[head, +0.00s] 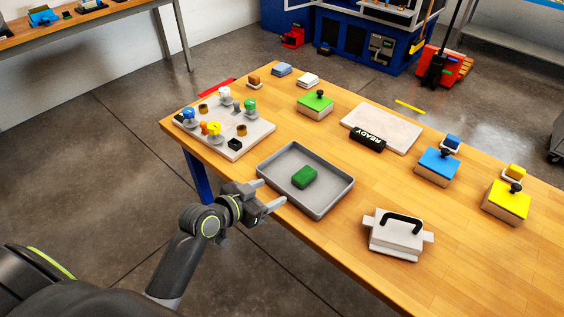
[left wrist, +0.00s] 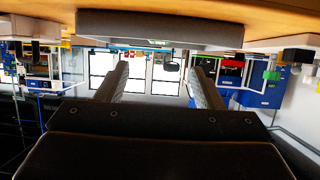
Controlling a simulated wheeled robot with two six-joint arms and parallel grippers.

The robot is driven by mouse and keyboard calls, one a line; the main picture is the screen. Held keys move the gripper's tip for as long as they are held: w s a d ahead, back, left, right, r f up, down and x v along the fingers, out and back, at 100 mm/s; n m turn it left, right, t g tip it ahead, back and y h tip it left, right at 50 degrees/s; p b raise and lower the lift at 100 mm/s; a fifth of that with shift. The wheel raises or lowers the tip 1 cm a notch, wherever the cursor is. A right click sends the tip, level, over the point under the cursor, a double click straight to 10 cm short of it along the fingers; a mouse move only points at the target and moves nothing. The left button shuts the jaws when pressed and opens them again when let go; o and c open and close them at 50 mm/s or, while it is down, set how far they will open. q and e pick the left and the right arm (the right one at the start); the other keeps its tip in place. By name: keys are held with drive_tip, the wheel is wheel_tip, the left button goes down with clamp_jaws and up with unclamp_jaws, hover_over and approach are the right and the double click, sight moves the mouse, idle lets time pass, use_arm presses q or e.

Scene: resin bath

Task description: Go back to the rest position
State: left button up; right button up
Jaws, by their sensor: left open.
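My left gripper (head: 268,196) is open and empty in the head view, at the near edge of the wooden table, just in front of the left corner of a grey tray (head: 331,202). Its two fingers are spread apart, with nothing between them. In the left wrist view the open fingers (left wrist: 160,85) also show, with the tray's wall (left wrist: 160,27) near the top. A green block (head: 304,177) lies inside the tray. My right gripper is not in either view.
A white board with coloured knobs (head: 258,136) stands left of the tray. A grey lidded box with a black handle (head: 397,236) stands to its right. Green (head: 315,107), blue (head: 437,168) and yellow (head: 505,204) topped blocks and a pale READY slab (head: 385,125) stand farther back.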

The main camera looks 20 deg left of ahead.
use_arm(q)
drive_tip(key=shift+s, duration=0.1)
drive_tip(key=s+a+f+n+g+y, duration=0.2)
drive_tip(key=s+a+g, duration=0.1)
drive_tip(key=s, duration=0.5)
drive_tip(key=s+a+f+n+g+y, duration=0.1)
drive_tip(key=s+a+f+g+y, duration=0.15)
drive_tip(key=s, duration=0.65)
drive_tip(key=s+a+f+n+g+y, duration=0.2)
drive_tip(key=s+a+g, duration=0.1)
drive_tip(key=s, duration=0.5)
wheel_tip(320, 180, down, 26)
drive_tip(key=s+a+g, duration=0.1)
drive_tip(key=a+g, duration=0.1)
drive_tip(key=s+d+f, duration=0.1)
drive_tip(key=s+f, duration=1.3)
drive_tip(key=shift+s+d+f+g, duration=0.3)
drive_tip(key=shift+s+d+g, duration=0.05)
drive_tip(key=shift+s+d, duration=0.05)
drive_tip(key=shift+h, duration=0.25)
